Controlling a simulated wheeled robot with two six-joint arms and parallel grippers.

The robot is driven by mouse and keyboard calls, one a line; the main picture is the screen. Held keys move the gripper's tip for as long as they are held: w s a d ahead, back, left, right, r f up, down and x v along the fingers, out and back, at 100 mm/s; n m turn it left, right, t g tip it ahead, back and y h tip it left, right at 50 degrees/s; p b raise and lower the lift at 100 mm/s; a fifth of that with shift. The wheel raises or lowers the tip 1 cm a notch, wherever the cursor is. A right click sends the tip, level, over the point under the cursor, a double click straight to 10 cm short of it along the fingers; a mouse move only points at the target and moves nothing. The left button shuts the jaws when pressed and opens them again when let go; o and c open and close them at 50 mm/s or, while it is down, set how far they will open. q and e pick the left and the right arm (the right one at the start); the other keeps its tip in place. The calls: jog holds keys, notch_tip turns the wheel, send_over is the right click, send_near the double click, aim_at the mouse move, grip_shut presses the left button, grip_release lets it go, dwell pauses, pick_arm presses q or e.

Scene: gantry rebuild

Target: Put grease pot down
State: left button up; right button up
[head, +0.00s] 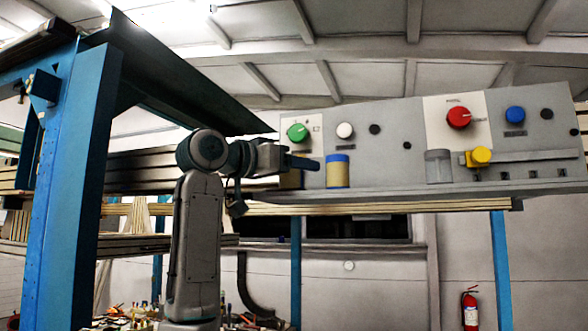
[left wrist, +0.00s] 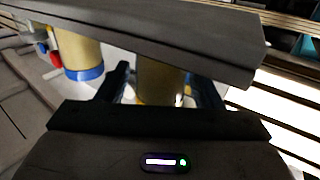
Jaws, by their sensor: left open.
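My left gripper (head: 302,163) is open at the left end of the grey panel's shelf. In the left wrist view its two fingers (left wrist: 160,88) stand on either side of a tan pot (left wrist: 158,76); I cannot tell whether they touch it. In the head view this pot (head: 290,180) is mostly hidden behind the gripper. It appears to stand on the shelf. A second tan pot (head: 338,172) with a blue lid stands upright just to the right, and it also shows in the left wrist view (left wrist: 80,58). Which one is the grease pot is not marked. My right gripper is not in view.
The panel (head: 390,150) carries green, white, red and blue knobs. A grey jar (head: 438,167) and a yellow part (head: 480,156) are farther right on the shelf (head: 400,190). A blue post (head: 75,180) and a dark overhead beam (head: 180,80) are at the left.

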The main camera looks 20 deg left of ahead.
pick_arm(q)
jog(key=shift+r+p, duration=0.35)
jog(key=shift+r, duration=0.15)
jog(key=s+b, duration=0.1)
jog(key=s+a+f+b, duration=0.1)
jog(key=b, duration=0.1)
jog(key=shift+s+a, duration=0.25)
jog(key=shift+a, duration=0.05)
jog(key=b+v, duration=0.5)
jog(key=v, duration=0.4)
jog(key=shift+r, duration=0.25)
